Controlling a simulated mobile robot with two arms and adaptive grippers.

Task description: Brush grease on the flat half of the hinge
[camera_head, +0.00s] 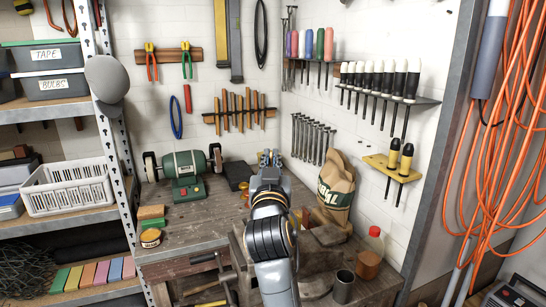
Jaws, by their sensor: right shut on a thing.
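My right gripper (269,158) reaches over the back of the wooden workbench (205,222), fingers pointing away toward the wall. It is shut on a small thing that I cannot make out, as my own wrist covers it. An open-looking tin with orange contents and a pale label (150,238) stands at the bench's left edge; I cannot tell whether it is the grease. I cannot make out the hinge or the brush. My left gripper is not in view.
A green bench grinder (186,172) stands at the back left of the bench. A sack (334,190), a red-capped bottle (371,254) and a metal cup (343,286) stand right of my arm. Tool racks line the wall. Orange cables (500,130) hang at right.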

